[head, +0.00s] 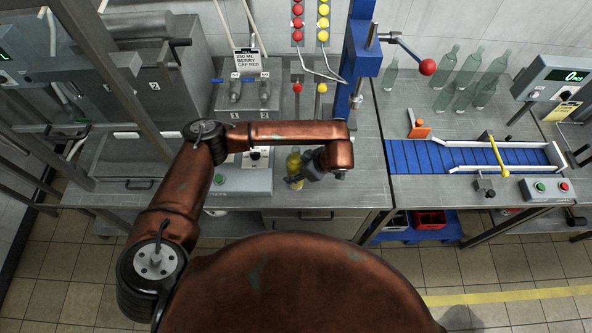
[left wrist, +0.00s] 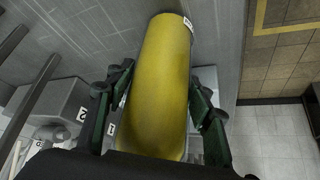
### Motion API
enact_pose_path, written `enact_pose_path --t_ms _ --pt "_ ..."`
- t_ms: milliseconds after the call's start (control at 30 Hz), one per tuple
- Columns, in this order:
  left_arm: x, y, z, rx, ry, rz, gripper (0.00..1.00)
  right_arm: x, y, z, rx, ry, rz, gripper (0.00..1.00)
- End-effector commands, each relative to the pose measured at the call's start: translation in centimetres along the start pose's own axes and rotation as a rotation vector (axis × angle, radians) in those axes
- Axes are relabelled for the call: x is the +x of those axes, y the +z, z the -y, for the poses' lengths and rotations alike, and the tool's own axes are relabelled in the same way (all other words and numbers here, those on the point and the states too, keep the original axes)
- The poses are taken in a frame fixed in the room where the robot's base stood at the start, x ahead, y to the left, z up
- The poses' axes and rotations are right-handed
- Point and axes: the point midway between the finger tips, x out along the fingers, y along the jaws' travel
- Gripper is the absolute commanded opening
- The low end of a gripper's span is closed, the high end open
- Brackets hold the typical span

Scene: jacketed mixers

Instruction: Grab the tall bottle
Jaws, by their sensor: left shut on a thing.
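The yellow-filled tall bottle (head: 294,165) is at the front edge of the steel counter, partly hidden by my left gripper (head: 304,168) in the head view. In the left wrist view the bottle (left wrist: 160,85) fills the middle, between the two dark green fingers of my left gripper (left wrist: 163,95). The fingers are shut on it from both sides. I cannot tell whether the bottle's base touches the counter. My right gripper is not in view.
A blue conveyor (head: 430,157) lies to the right, with several clear empty bottles (head: 465,75) behind it. A blue press column (head: 357,60) with a red-knobbed lever stands behind my left arm. A control box (head: 240,182) sits beside the gripper.

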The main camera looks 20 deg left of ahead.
Motion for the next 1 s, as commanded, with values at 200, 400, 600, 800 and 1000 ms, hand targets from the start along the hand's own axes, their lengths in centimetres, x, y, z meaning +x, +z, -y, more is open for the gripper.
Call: enact_pose_path --t_ms 200,400,600,800,1000 --pt "0.0 0.0 0.0 0.000 0.001 0.001 0.16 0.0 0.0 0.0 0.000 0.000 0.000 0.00" --pt "0.0 0.0 0.0 0.000 0.001 0.001 0.02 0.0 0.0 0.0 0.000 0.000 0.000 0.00" --pt "-0.1 -0.1 -0.1 -0.001 0.003 0.000 0.00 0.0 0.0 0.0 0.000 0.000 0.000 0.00" --pt "-0.2 -0.1 -0.1 -0.002 0.003 0.000 0.00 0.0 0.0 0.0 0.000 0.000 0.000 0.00" --pt "-1.2 -0.8 -0.2 -0.001 0.005 -0.001 0.00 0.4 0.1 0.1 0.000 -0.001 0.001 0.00"
